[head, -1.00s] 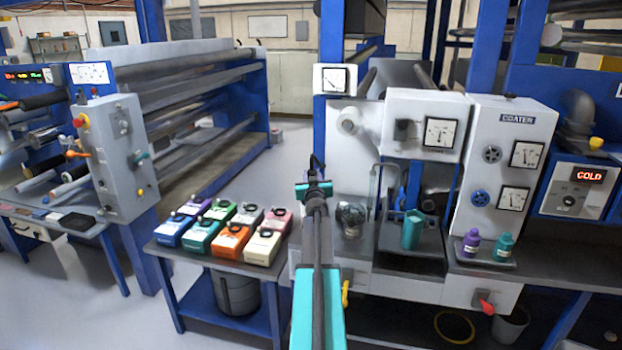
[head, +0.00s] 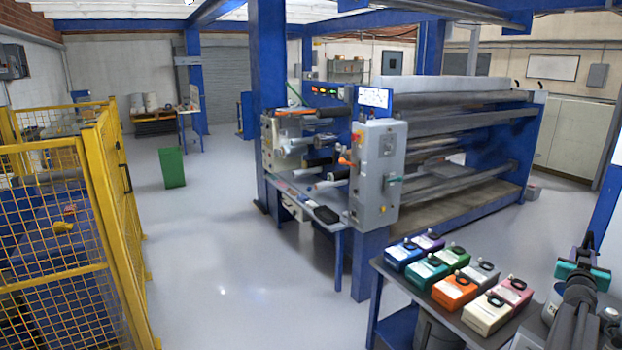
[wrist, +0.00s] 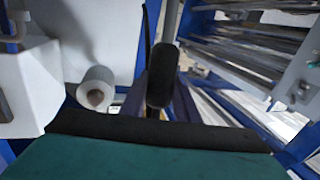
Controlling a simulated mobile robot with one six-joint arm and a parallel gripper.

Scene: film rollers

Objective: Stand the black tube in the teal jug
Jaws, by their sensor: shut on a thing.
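My gripper (head: 584,270), with teal parts, is at the right edge of the head view, above the dark bench. It is shut on a black tube (wrist: 162,76), which shows end-on in the middle of the wrist view; the tube also shows as a dark shape above the gripper in the head view (head: 588,243). The lower end of the tube is hidden by the gripper.
Several coloured boxes (head: 455,290) stand on the bench left of my gripper. Behind is a blue roller machine (head: 450,140) with a grey control box (head: 376,170). A yellow mesh fence (head: 100,190) is at the left, and a green bin (head: 172,167) stands on open floor.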

